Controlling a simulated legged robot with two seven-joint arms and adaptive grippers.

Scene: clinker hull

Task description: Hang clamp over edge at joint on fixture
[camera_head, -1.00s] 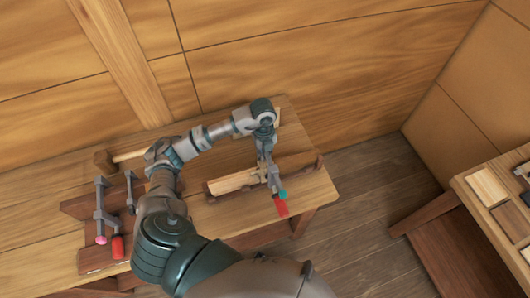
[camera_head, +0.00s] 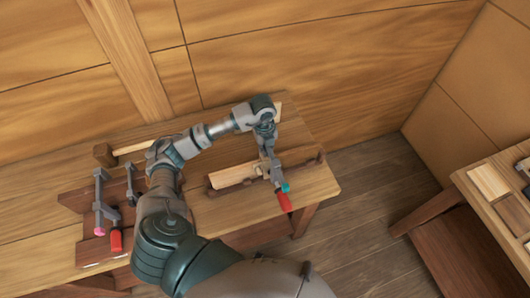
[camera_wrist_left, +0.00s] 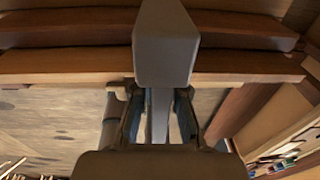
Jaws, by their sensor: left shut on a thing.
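My left gripper (camera_head: 267,146) is shut on a grey clamp with a red handle (camera_head: 284,201) and a teal tip (camera_head: 286,187). The clamp hangs handle-down at the fixture, a dark wooden holder (camera_head: 305,163) carrying a light plank (camera_head: 233,174). In the left wrist view the clamp's grey bar (camera_wrist_left: 166,45) stands between my fingers (camera_wrist_left: 158,117), in front of overlapping brown planks (camera_wrist_left: 70,62). I cannot tell whether the clamp touches the plank edge; the gripper and clamp hide the joint. My right gripper is not in view.
A mallet (camera_head: 104,155) lies behind my arm. A second table (camera_head: 470,195) with wooden pieces stands at right. Bare tabletop (camera_head: 318,184) lies near the right corner.

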